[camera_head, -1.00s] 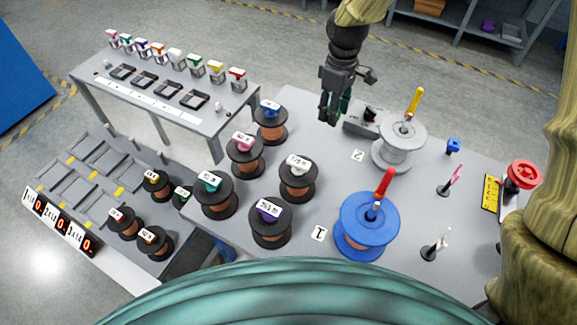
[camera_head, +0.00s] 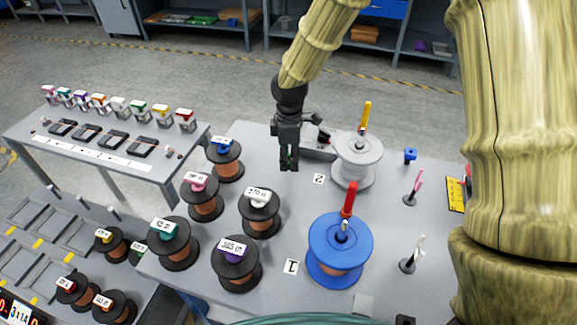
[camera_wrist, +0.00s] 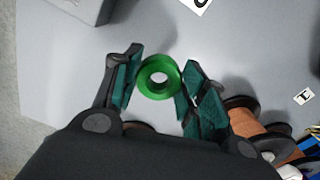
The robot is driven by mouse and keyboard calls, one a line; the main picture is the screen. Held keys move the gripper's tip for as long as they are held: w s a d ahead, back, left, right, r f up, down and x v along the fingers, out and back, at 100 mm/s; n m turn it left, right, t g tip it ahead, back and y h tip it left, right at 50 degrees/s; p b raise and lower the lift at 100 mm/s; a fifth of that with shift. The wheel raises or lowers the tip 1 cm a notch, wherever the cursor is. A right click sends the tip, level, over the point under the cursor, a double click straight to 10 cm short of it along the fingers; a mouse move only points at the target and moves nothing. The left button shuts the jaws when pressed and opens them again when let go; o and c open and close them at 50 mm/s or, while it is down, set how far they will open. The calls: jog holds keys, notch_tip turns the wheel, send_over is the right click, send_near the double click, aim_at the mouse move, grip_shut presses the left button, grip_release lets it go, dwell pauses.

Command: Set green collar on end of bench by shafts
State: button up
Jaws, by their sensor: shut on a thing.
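My gripper (camera_head: 289,164) points down over the far part of the grey bench (camera_head: 300,220). In the wrist view my gripper (camera_wrist: 158,85) is shut on the green collar (camera_wrist: 147,77), a small ring with a round hole, held between the teal finger pads. The collar is barely visible in the head view. A blue spool (camera_head: 318,232) with a red-handled upright shaft (camera_head: 349,198) stands by label 1. A white-grey spool (camera_head: 357,165) with a yellow-handled shaft (camera_head: 366,115) stands by label 2, right of my gripper.
Several copper-wire spools, such as the white-topped one (camera_head: 262,222), stand left of my gripper. A grey box (camera_head: 318,150) is close behind it. Small stands with a pink flag (camera_head: 415,188) and a white flag (camera_head: 413,255) are at right. Bare bench lies between spools and labels.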

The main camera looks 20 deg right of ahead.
aim_at(289, 173)
jog(key=shift+f, duration=1.85)
jog(key=shift+f, duration=0.15)
jog(key=o, duration=1)
notch_tip(289, 173, up, 12)
jog(key=shift+r, duration=0.2)
